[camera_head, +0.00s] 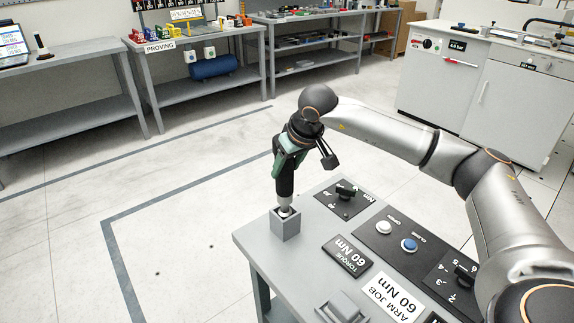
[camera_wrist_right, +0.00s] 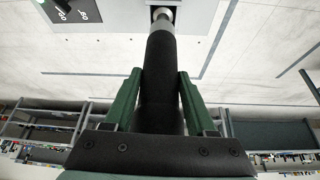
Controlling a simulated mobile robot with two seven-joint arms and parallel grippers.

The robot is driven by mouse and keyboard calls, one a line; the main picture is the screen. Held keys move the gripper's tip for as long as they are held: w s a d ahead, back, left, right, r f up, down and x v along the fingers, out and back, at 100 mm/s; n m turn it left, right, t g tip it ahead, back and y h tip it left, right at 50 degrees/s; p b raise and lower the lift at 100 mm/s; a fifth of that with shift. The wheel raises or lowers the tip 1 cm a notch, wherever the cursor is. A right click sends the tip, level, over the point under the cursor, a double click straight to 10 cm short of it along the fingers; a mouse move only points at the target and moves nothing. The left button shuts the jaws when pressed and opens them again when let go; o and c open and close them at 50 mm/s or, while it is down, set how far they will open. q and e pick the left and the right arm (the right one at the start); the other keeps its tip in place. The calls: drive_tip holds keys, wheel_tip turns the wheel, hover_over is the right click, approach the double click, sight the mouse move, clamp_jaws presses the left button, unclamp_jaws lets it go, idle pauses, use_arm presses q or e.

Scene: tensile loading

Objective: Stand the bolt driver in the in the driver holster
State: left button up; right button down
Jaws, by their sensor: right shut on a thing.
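The bolt driver (camera_head: 285,183) is black with a metallic lower end and stands roughly upright. My right gripper (camera_head: 287,158), with green fingers, is shut on its dark body from above. In the right wrist view, the driver (camera_wrist_right: 162,75) runs between the green fingers (camera_wrist_right: 160,85) towards the holster's dark opening (camera_wrist_right: 155,9). My left gripper is not in view.
The grey table (camera_head: 258,243) carries a torque plate (camera_head: 347,255), a black panel with a white button (camera_head: 384,227) and blue button (camera_head: 409,245), and black knobs close right of the holster. Open floor lies to the left; benches stand at the back.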

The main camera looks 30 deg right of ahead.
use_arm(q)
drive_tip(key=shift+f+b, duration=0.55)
use_arm(e)
drive_tip(key=shift+f, duration=0.75)
drive_tip(key=shift+c, duration=2.3)
unclamp_jaws()
drive_tip(key=o, duration=0.3)
drive_tip(key=shift+s+f, duration=0.1)
drive_tip(key=shift+f, duration=0.15)
drive_tip(key=shift+r, duration=0.15)
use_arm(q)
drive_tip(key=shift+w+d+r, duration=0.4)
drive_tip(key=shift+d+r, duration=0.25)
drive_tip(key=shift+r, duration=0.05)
use_arm(e)
drive_tip(key=v, duration=1.2)
drive_tip(key=shift+s+r, duration=0.1)
drive_tip(key=shift+r, duration=0.15)
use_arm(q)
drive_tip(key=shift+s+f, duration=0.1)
